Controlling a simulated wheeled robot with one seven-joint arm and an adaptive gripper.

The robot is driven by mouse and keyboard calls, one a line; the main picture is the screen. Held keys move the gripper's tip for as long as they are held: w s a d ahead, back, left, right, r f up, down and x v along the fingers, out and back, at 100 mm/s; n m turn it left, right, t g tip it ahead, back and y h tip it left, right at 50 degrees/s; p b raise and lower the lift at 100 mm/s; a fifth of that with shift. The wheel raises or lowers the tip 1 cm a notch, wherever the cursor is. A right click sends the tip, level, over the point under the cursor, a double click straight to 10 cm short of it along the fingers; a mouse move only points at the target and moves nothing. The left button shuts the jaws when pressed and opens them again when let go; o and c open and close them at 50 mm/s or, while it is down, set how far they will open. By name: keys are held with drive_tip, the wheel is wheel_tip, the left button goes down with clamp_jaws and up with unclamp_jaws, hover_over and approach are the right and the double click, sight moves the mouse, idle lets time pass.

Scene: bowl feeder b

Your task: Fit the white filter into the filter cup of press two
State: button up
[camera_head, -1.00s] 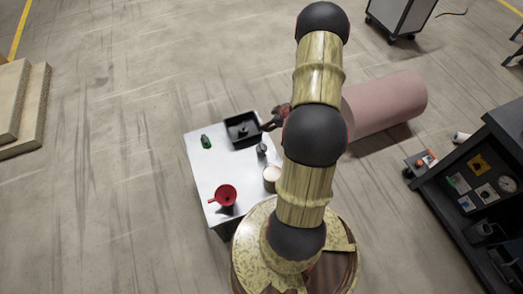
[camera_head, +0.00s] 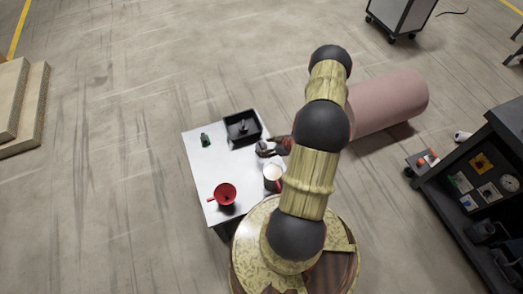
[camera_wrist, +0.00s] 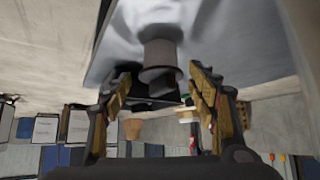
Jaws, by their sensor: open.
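My gripper (camera_head: 266,150) is open over the right side of the small white table (camera_head: 205,165). In the wrist view my gripper (camera_wrist: 164,92) has its two fingers apart, with a grey cylinder with a wider dark end (camera_wrist: 160,55) in line with the gap. I cannot tell whether they touch it. A red funnel-shaped cup (camera_head: 225,193) with a side handle stands near the table's front. A round container with a pale top (camera_head: 272,172) stands at the right edge, beside my arm. I cannot make out for sure which thing is the white filter.
A black tray (camera_head: 229,129) with a dark piece in it lies at the table's back. A small green bottle (camera_head: 205,140) is left of it. The table's middle is clear. A pink cylinder (camera_head: 385,105) lies on the floor behind, and a dark shelf (camera_head: 480,185) stands right.

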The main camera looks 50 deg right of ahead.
drive_tip(key=b+x, duration=0.1)
drive_tip(key=x, duration=0.2)
drive_tip(key=shift+a+f, duration=0.1)
drive_tip(key=c, duration=0.4)
drive_tip(key=c, duration=0.7)
